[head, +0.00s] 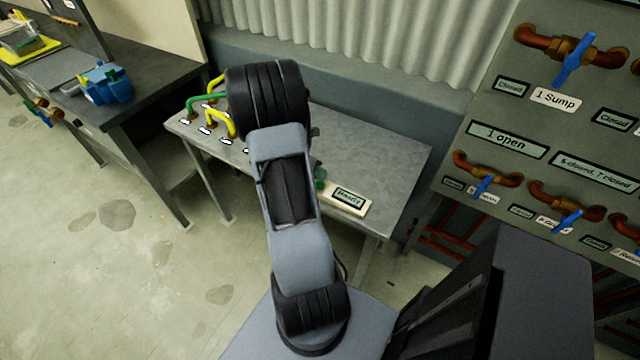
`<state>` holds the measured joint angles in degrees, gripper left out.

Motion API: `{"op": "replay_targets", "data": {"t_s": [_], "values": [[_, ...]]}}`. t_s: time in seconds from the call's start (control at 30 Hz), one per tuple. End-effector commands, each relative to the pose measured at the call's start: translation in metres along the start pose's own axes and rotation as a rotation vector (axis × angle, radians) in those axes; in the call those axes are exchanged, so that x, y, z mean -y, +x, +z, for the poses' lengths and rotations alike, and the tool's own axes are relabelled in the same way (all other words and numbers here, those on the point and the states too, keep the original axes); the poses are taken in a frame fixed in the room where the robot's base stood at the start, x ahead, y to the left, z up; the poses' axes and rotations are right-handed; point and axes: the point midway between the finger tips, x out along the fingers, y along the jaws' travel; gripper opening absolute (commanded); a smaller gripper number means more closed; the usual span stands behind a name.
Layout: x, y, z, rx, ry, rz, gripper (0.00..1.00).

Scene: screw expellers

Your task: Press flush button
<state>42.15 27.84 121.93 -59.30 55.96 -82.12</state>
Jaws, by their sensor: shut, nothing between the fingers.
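A pale box (352,197) with a dark-framed label lies on the grey metal table, to the right of my arm. Its lettering is too small to read surely. A green part (320,177) shows at the box's left end, partly covered by my arm; I cannot tell whether it is the flush button. My arm rises through the middle of the head view and reaches over the table. My gripper does not show; the arm hides whatever is behind it.
The metal table (385,160) also bears green and yellow curved handles (218,122) with white tags at its left end. A valve panel (480,105) with blue levers stands at the right. A dark workbench (150,75) with a blue vise (107,84) is at the left. Floor between is clear.

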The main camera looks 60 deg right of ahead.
Motion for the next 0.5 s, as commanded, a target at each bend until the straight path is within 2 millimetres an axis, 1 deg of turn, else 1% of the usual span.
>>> {"op": "replay_targets", "data": {"t_s": [0.27,0.5], "values": [[-0.0002,0.0003,-0.0002,0.000,0.000,0.000,0.00],[-0.0034,0.0048,-0.0036,0.000,-0.001,0.000,0.00]]}}
